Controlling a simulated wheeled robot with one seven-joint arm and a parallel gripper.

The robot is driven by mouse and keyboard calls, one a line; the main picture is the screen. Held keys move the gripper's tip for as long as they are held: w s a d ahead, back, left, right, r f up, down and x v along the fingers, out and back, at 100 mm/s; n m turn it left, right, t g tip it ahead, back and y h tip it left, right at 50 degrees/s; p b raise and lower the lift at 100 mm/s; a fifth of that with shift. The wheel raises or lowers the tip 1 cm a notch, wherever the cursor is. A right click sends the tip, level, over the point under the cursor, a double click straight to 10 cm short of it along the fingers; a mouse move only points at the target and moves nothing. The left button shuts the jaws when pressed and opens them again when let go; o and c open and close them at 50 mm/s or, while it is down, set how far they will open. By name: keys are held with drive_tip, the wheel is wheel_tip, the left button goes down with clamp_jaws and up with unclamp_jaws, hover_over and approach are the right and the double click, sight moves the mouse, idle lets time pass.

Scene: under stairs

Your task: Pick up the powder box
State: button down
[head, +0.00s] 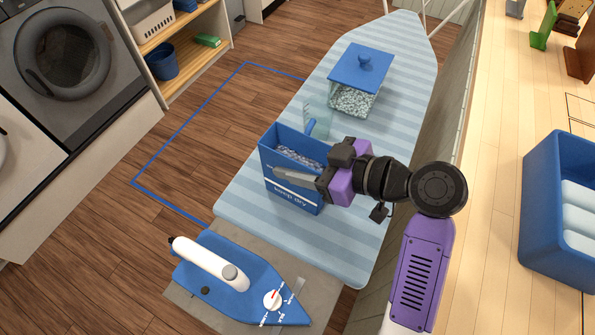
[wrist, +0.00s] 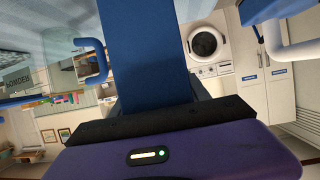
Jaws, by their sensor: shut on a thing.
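The powder box (head: 291,198) is a blue, open-topped carton with "keep dry" lettering and pale granules inside. It is upright at or just above the striped ironing board; I cannot tell whether its base touches. My gripper (head: 290,174) reaches in from the right and is shut on the box, one finger showing across its front face. The other finger is hidden. In the wrist view, a broad blue panel (wrist: 157,50), seemingly the box, fills the middle, in front of my gripper's dark edge.
On the ironing board (head: 240,195), a clear jug with a blue handle (head: 311,127) stands just behind the box. A blue-lidded jar (head: 355,98) stands farther back. An iron (head: 235,280) lies in front. A blue basket (head: 555,225) is at right.

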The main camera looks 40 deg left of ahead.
drive_tip(key=shift+r, duration=0.3)
wheel_tip(320, 180, up, 19)
drive_tip(key=b, duration=0.1)
drive_tip(key=shift+r, duration=0.2)
idle(1.2)
drive_tip(key=shift+r, duration=0.1)
drive_tip(key=c, duration=1.3)
unclamp_jaws()
clamp_jaws()
